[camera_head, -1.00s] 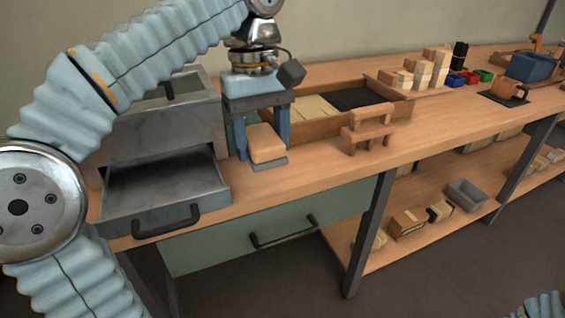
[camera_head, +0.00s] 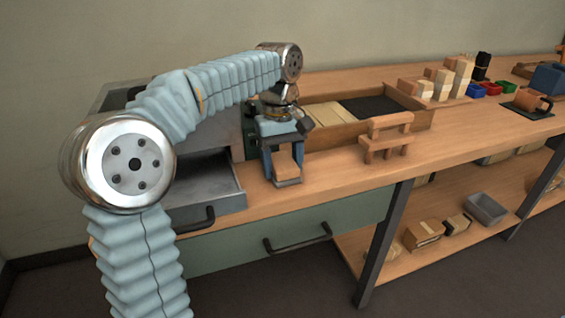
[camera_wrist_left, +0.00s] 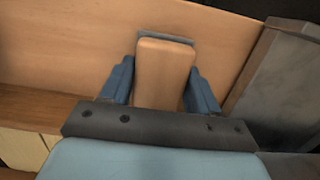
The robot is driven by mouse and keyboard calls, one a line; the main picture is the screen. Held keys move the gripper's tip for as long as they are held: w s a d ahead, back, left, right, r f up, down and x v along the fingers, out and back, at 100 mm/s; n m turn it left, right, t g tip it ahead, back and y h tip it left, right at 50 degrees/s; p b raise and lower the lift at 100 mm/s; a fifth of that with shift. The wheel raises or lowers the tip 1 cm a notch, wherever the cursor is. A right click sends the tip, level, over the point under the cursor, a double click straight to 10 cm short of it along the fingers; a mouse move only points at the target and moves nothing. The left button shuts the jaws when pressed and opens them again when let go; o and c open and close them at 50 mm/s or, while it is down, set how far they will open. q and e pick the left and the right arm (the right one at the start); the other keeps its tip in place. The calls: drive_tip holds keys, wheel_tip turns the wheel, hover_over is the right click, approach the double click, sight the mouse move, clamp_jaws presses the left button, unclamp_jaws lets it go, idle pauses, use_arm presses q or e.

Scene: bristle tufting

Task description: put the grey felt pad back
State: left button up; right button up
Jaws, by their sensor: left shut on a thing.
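My left gripper (camera_head: 284,166) points down over the wooden worktop, right of the open metal drawer. It is shut on a wooden block (camera_head: 285,159) with a thin grey layer, apparently the grey felt pad (camera_head: 288,182), along its underside. In the left wrist view the block (camera_wrist_left: 163,72) sits between the two blue fingers of the gripper (camera_wrist_left: 162,85), with the grey edge (camera_wrist_left: 165,37) showing at its far end. I cannot tell whether the pad touches the worktop. My right gripper is out of view.
The metal drawer (camera_head: 205,178) stands open at the left. Behind the gripper is a wooden tray (camera_head: 418,118) with pale panels and a dark section. A small wooden stand (camera_head: 387,140) is to the right. Blocks and coloured bins lie farther right. The worktop (camera_head: 335,172) near the front is clear.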

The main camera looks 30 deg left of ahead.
sight(280, 157)
use_arm(q)
drive_tip(key=shift+f, duration=0.15)
drive_tip(key=o, duration=1)
drive_tip(key=shift+r, duration=0.25)
wheel_tip(280, 157, up, 12)
drive_tip(key=a+p, duration=0.1)
drive_tip(key=shift+w, duration=0.45)
drive_tip(key=shift+f, duration=0.1)
